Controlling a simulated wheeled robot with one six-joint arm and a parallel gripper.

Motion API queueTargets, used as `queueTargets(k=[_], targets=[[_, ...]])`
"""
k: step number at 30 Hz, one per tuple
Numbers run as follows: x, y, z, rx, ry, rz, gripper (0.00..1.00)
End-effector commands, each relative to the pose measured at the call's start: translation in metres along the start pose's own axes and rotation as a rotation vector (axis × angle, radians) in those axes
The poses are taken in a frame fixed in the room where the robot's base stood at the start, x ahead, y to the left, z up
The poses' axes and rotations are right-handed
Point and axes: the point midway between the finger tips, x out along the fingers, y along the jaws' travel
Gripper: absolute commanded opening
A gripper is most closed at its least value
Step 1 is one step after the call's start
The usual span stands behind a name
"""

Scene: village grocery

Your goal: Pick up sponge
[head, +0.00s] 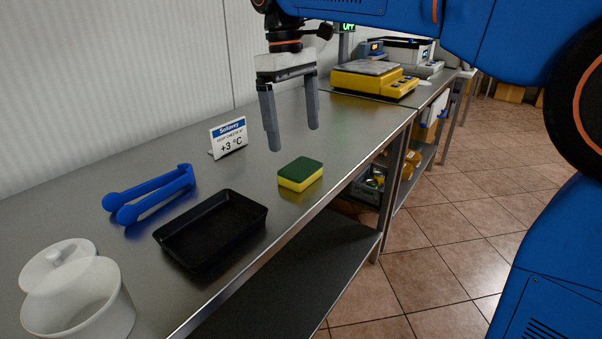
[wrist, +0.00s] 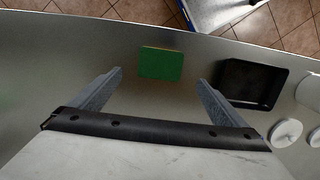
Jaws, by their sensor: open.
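The sponge (head: 300,174) is a small block with a green top and yellow sides. It lies flat on the steel counter, near its front edge. In the wrist view its green top (wrist: 161,64) shows ahead of the fingertips, roughly midway between them. My gripper (head: 294,138) is open and empty. Its two grey fingers point down above the counter, a little behind and above the sponge in the head view. The fingers also show in the wrist view (wrist: 160,78). Nothing hides the sponge's top.
A black tray (head: 212,230) lies left of the sponge, with blue tongs (head: 150,194) behind it. A small temperature sign (head: 228,138) stands at the back. A yellow scale (head: 374,78) is farther along the counter.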

Motion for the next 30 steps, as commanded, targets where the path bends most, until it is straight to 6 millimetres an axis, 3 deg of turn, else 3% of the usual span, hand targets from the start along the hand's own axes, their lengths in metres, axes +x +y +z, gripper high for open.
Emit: queueTargets(k=[6, 14, 22, 30], targets=[[0.032, 0.0, 0.001, 0.0, -0.001, 0.0, 0.96], [0.047, 0.0, 0.001, 0.0, 0.0, 0.0, 0.96], [0.083, 0.0, 0.002, 0.0, -0.001, 0.0, 0.96], [0.093, 0.001, 0.002, 0.0, 0.001, 0.0, 0.96]])
